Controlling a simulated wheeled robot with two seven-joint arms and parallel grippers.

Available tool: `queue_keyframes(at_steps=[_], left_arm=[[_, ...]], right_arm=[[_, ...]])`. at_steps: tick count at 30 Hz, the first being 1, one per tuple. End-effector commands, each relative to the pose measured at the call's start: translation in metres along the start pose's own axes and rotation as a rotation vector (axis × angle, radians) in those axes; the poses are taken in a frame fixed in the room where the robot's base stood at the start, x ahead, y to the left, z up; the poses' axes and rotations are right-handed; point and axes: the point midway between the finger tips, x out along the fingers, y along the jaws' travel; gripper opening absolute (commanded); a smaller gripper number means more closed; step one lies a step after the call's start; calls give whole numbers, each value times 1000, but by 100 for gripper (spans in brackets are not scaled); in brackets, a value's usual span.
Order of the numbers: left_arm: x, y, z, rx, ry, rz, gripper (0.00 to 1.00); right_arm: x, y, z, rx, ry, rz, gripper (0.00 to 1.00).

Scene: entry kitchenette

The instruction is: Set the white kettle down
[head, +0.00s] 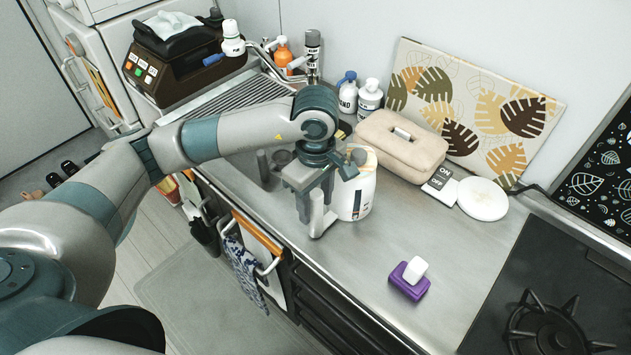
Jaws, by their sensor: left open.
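The white kettle (360,194) stands upright on the steel counter (335,265), near its front edge and right of the sink. It has a tan top rim and a small dark and blue marking low on its side. My left gripper (314,214) points down just left of the kettle. It is open, and its wrist hides part of the kettle's top and left side. I cannot tell whether a finger touches the kettle or its handle. My right gripper is not in view.
A beige case (400,146) and white bottles stand behind the kettle. A white disc (482,199) lies further right. A purple holder with a white block (409,280) sits at the front right, near the black stove (550,290). The counter between is clear.

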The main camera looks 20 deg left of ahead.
Motion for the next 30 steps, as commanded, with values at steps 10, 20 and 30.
queue_keyframes(at_steps=[10, 20, 30], left_arm=[[-57, 1, 0, 1, 0, 5, 45], [-83, 0, 0, 1, 0, 1, 45], [-84, 0, 0, 1, 0, 0, 45]], right_arm=[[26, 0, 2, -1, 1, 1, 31], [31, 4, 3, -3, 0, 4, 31], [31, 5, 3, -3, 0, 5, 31]])
